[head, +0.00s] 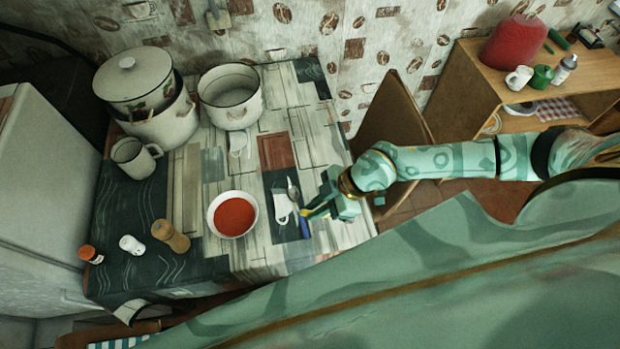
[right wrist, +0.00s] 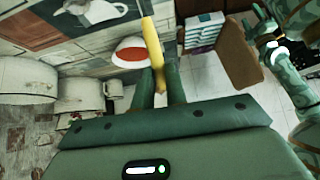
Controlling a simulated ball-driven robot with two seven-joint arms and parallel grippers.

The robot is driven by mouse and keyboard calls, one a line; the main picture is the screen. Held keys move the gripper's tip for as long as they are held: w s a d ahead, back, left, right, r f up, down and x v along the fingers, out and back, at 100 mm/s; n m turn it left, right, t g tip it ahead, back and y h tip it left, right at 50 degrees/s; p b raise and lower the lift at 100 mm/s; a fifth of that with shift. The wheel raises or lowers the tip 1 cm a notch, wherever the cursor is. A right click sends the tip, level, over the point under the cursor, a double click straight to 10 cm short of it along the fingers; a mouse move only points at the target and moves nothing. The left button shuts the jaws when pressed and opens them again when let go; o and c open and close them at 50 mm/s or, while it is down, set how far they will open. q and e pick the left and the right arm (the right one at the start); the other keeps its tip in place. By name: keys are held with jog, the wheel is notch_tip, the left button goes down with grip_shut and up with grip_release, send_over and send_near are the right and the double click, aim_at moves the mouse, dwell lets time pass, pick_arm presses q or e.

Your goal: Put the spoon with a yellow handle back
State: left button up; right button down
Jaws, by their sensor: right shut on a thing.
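The spoon's yellow handle (right wrist: 153,55) is between the two fingers of my right gripper (right wrist: 157,88) in the right wrist view. The handle sticks out past the fingertips; the spoon's bowl end cannot be made out. In the head view my right gripper (head: 322,207) is over the right edge of the table, with a bit of yellow at its tip. A spoon with a blue handle (head: 304,226) lies close by on the cloth. Part of my left arm (right wrist: 288,50) shows at the right of the right wrist view; its finger state is unclear.
A bowl of red soup (head: 234,214) stands left of the gripper. A white pot (head: 230,96), a lidded pot stack (head: 160,122) and a mug (head: 135,157) stand farther back. A wooden shelf (head: 480,105) stands right.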

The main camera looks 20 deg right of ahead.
jog(key=w+f+b, duration=0.2)
jog(key=f, duration=0.1)
jog(key=w+f+b, duration=0.2)
jog(key=w+f, duration=0.1)
jog(key=f, duration=0.1)
jog(key=w+f+b, duration=0.3)
jog(key=shift+w+a+f, duration=0.2)
jog(key=shift+a+f, duration=0.05)
jog(key=shift+f, duration=0.15)
jog(key=shift+r, duration=0.15)
jog(key=c, duration=1.4)
grip_release()
jog(key=shift+c, duration=0.2)
